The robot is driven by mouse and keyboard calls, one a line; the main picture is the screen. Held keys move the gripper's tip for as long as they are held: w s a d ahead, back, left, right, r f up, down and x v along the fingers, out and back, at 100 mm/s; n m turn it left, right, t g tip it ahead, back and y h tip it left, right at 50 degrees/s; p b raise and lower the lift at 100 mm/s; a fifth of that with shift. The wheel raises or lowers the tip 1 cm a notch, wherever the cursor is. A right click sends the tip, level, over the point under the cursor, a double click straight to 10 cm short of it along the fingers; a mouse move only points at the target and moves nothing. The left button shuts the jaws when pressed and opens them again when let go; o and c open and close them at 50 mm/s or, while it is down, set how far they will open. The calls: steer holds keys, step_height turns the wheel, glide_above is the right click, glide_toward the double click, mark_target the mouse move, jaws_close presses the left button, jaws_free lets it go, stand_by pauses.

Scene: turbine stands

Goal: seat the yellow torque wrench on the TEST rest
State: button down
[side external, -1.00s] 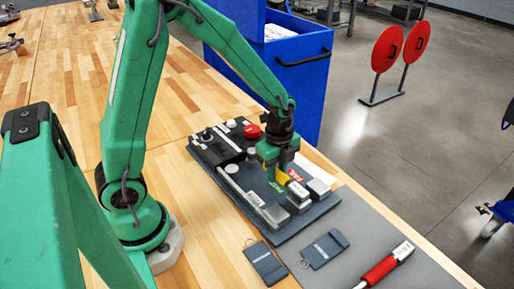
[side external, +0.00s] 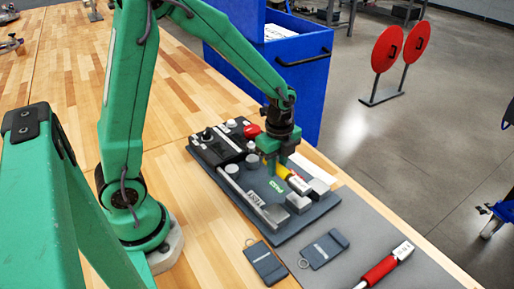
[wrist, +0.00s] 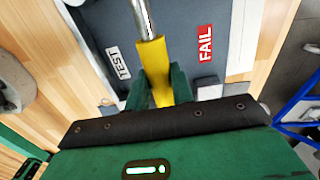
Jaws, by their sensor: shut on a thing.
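My gripper (side external: 280,160) is over the dark station board (side external: 222,172) and is shut on the yellow torque wrench (side external: 284,172). In the wrist view the jaws (wrist: 157,92) hold its yellow handle (wrist: 153,62), and its silver shaft runs away from me past the top edge. The wrench lies between the TEST label (wrist: 118,62) and the red FAIL label (wrist: 205,44). In the side view the TEST label (side external: 257,196) is left of the wrench, beside a long grey bar (side external: 268,212). The wrench seems above the board; whether its far end touches a block is unclear.
Grey blocks (side external: 298,204) stand at the board's near right end. A red-handled wrench (side external: 379,271) lies on the grey mat. Two dark tags (side external: 265,264) (side external: 325,249) lie in front. A blue cabinet (side external: 290,85) stands behind.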

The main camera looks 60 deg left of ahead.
steer(key=shift+r, duration=0.15)
steer(key=shift+s+r, duration=0.3)
steer(key=shift+s, duration=0.15)
step_height(320, 180, up, 4)
steer(key=f, duration=0.1)
glide_above(254, 199)
steer(key=shift+w+r, duration=0.15)
steer(key=shift+r, duration=0.1)
steer(key=shift+f, duration=0.1)
steer(key=shift+f, duration=2.3)
steer(key=shift+f, duration=1.25)
stand_by(0.4)
steer(key=shift+f, duration=0.3)
stand_by(0.4)
steer(key=c, duration=1)
jaws_free()
steer(key=shift+r, duration=0.1)
steer(key=shift+o, duration=0.2)
